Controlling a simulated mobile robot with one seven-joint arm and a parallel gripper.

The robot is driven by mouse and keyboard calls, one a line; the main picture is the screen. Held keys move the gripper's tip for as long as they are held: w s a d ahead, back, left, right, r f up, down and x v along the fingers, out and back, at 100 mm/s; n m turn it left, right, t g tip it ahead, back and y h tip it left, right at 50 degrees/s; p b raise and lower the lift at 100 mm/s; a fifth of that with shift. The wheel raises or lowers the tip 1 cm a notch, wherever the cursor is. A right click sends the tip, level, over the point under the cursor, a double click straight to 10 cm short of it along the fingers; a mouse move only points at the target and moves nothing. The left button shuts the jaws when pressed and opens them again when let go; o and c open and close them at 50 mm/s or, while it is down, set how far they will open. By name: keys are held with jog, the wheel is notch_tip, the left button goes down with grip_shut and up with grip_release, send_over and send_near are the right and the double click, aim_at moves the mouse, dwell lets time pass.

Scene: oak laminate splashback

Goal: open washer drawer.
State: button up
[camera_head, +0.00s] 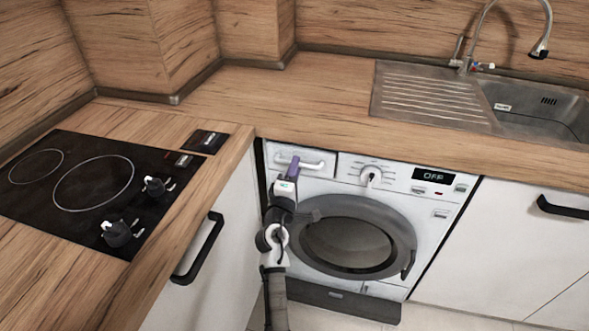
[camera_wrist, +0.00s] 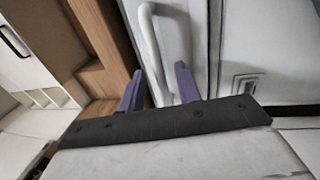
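The washer (camera_head: 350,215) is a white front-loader under the counter. Its drawer (camera_head: 272,156) is at the upper left of the front, looks flush with the panel, and has a white bar handle (camera_head: 318,163). My gripper (camera_head: 293,165) is at this handle and hides part of the drawer. In the wrist view, the two purple fingers of my gripper (camera_wrist: 158,86) are spread apart. The white handle (camera_wrist: 152,52) runs down between them, nearer the left finger. I cannot tell whether either finger touches it.
A cabinet with a black handle (camera_head: 200,248) stands left of my arm, below the counter with the cooktop (camera_head: 92,185). The washer's round door (camera_head: 347,237) is shut, close to the right of my arm. The counter (camera_head: 300,95) overhangs above the drawer.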

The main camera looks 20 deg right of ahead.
jog(key=shift+c, duration=0.4)
grip_shut()
